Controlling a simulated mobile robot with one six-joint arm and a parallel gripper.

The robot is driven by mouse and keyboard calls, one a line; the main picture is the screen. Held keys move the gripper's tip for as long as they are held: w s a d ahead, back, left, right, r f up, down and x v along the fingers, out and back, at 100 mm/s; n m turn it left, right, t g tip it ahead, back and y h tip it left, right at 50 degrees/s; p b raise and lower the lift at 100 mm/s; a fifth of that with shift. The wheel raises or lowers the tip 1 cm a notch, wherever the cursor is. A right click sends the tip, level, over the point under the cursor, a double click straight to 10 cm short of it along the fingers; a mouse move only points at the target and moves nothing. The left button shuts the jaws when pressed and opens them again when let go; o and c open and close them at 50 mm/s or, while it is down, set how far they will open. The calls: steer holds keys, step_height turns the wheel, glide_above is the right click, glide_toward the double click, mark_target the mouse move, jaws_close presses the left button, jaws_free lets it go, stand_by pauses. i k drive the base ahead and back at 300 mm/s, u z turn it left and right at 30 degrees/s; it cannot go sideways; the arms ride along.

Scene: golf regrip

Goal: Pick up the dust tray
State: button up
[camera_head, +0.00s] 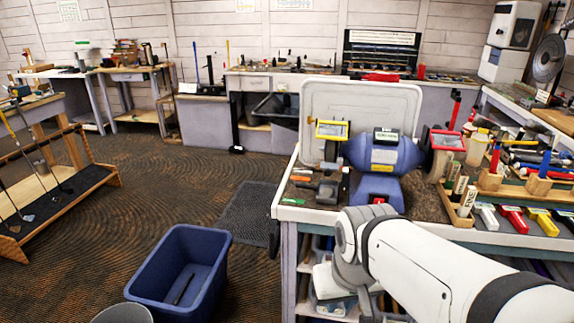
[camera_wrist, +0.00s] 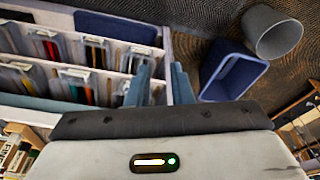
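I cannot tell for certain which thing is the dust tray. In the wrist view, a flat dark-blue piece (camera_wrist: 115,27) with rounded corners lies at the shelving's top edge and may be it. My gripper (camera_wrist: 158,85) shows there as two blue-grey fingers, apart, with nothing seen between them. They are over the shelving's edge, short of the blue piece in the picture. In the head view my white arm reaches in front of the cart, and its fingers are hidden.
A blue bin (camera_head: 185,273) stands on the floor left of the cart, beside a grey bin (camera_head: 122,314). A blue grinder (camera_head: 384,155) and many tools crowd the cart top (camera_head: 283,211). Clear storage boxes (camera_wrist: 92,52) fill the shelving. The carpet at centre left is mostly free.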

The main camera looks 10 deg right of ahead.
mark_target(328, 190)
steer(key=i, duration=0.9)
steer(key=z, duration=0.05)
